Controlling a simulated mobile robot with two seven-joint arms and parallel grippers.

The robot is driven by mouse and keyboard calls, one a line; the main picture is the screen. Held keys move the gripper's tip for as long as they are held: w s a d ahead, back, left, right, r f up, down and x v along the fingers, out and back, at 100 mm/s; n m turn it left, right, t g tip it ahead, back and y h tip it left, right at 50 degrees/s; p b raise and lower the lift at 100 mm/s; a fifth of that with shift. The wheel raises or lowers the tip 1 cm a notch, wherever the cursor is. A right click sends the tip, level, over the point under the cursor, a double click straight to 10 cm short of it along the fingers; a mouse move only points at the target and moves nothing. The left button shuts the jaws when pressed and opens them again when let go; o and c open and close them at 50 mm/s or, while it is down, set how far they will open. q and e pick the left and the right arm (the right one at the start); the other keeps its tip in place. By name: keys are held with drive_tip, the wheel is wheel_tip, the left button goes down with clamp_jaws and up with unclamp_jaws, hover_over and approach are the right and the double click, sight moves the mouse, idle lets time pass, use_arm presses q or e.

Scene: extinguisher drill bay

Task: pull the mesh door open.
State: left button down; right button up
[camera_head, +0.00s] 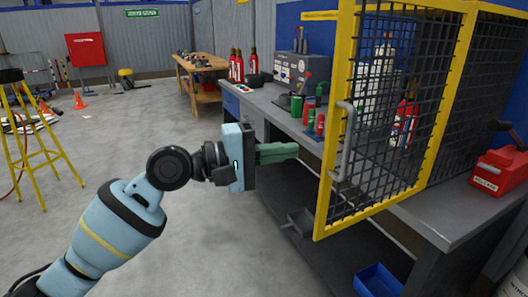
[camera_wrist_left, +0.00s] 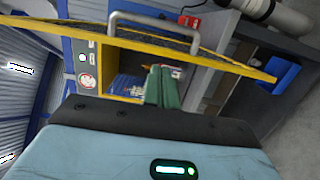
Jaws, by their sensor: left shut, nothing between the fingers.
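The mesh door (camera_head: 378,150) has a yellow frame and black wire mesh. It stands swung out from the yellow-framed cage, at an angle over the workbench's front. Its grey bar handle (camera_head: 345,140) is on the left upright; the handle also shows at the top of the left wrist view (camera_wrist_left: 150,22). My left gripper (camera_head: 297,150) has green fingers, shut and empty, pointing right towards the handle with a gap between. In the left wrist view the fingers (camera_wrist_left: 162,86) are together, below the yellow door frame (camera_wrist_left: 190,54). My right gripper is in neither view.
A grey workbench (camera_head: 440,215) runs behind the door, with green and red cans (camera_head: 310,116) on it. A blue bin (camera_head: 378,280) is low down.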

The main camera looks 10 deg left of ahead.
use_arm(q)
drive_tip(key=d+p, duration=0.1)
drive_tip(key=d, duration=0.5)
drive_tip(key=shift+w+d, duration=0.15)
drive_tip(key=shift+d, duration=0.2)
drive_tip(key=shift+r, duration=0.15)
drive_tip(key=shift+d, duration=0.1)
